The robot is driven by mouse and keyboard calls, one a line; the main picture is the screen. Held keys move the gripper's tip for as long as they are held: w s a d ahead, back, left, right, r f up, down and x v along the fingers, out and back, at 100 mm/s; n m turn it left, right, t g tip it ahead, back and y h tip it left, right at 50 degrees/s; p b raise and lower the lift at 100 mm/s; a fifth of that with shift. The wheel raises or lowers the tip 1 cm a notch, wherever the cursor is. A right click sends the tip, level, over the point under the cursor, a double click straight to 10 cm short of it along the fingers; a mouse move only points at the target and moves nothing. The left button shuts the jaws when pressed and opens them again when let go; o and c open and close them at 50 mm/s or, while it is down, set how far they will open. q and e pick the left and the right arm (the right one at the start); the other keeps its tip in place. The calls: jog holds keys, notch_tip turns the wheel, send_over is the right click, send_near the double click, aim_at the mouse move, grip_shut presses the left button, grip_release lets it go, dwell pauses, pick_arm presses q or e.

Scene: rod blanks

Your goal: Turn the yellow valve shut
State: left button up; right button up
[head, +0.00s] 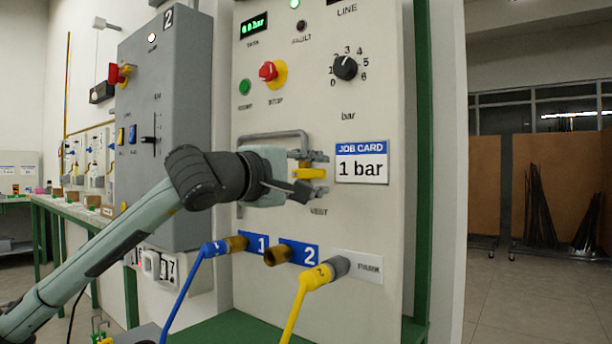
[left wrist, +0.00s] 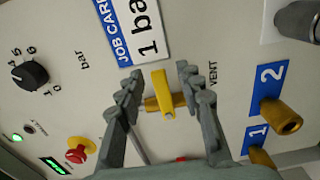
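The yellow valve (head: 311,173) is on the light panel above the word VENT. In the left wrist view its yellow handle (left wrist: 163,93) lies across a short brass body (left wrist: 179,99). In the head view the handle lies level. My left gripper (head: 313,174) is at the valve, one finger above the handle and one below. In the left wrist view the fingers of the left gripper (left wrist: 159,73) stand apart on both sides of the handle, with gaps showing. Nothing is held. My right gripper is not in view.
A grey bar handle (head: 272,135) sticks out just above my left gripper. A job card (head: 361,163) reading 1 bar is right of the valve. Below are a blue hose (head: 187,285), a brass port (head: 278,256) and a yellow hose (head: 297,308). A red stop button (head: 268,71) sits higher.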

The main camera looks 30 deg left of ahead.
pick_arm(q)
jog(key=s, duration=0.3)
jog(key=shift+s+a, duration=0.3)
jog(key=shift+s, duration=0.05)
send_near(318, 175)
jog(key=shift+s, duration=1.55)
